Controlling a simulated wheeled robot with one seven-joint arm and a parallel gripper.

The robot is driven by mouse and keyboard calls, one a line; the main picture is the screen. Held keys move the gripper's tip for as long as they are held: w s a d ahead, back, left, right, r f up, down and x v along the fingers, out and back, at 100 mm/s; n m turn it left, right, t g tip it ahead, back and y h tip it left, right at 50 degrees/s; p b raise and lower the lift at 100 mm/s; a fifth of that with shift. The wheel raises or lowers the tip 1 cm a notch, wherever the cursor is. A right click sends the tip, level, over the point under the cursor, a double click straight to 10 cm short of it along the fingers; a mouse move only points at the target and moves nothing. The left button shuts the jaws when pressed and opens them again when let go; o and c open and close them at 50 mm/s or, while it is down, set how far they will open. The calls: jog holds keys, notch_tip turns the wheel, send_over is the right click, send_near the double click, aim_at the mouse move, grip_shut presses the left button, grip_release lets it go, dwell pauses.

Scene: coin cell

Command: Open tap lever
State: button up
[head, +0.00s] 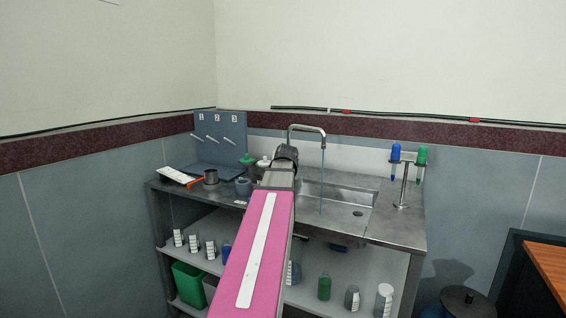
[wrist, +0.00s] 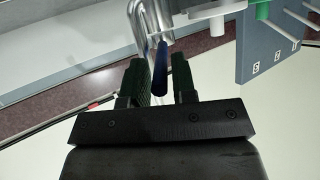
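The metal tap (head: 307,128) stands at the back of the steel sink (head: 345,196), with its spout bent over the basin. A thin blue stream (head: 322,185) runs from the spout down into the sink. In the wrist view, the tap's steel pipe (wrist: 149,20) is beyond my fingers, and its blue lever (wrist: 160,75) lies between them. My gripper (wrist: 158,82) is open, with one finger on each side of the lever; I cannot tell whether either touches it. In the head view, my arm hides the lever and the fingertips.
A grey panel (head: 219,135) with pegs and numbered labels stands at the back left. A grey mug (head: 211,177) and a tray (head: 178,175) lie left of the arm. A stand (head: 404,185) with blue and green items is to the right. Bottles stand on the shelf below.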

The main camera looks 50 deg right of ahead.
jog(key=v, duration=1)
jog(key=shift+s+a, duration=0.15)
